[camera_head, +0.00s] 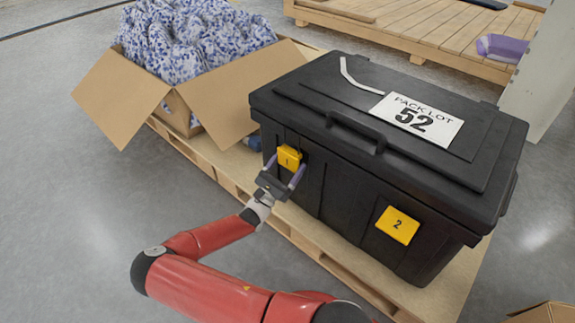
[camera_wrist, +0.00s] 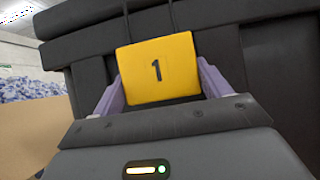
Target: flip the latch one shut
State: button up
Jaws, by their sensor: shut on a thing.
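The yellow latch marked 1 (camera_head: 289,158) is on the front of the black case (camera_head: 345,195), near its left end. It lies close to the front face, just below the lid's edge. My gripper (camera_head: 284,172) is at this latch, with one purple finger on each side of it. In the wrist view the fingers (camera_wrist: 158,88) are shut on the latch (camera_wrist: 158,66), whose 1 faces the camera. The case lid is down. A second yellow latch marked 2 (camera_head: 397,225) is on the right part of the front.
The case stands on a wooden pallet (camera_head: 290,228). An open cardboard box (camera_head: 215,90) with blue-and-white packing sits to the left. Another pallet (camera_head: 440,35) with a purple item (camera_head: 502,47) is behind. A carton (camera_head: 545,313) is at the lower right. Floor at left is clear.

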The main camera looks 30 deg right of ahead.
jog(key=o, duration=1)
jog(key=v, duration=0.8)
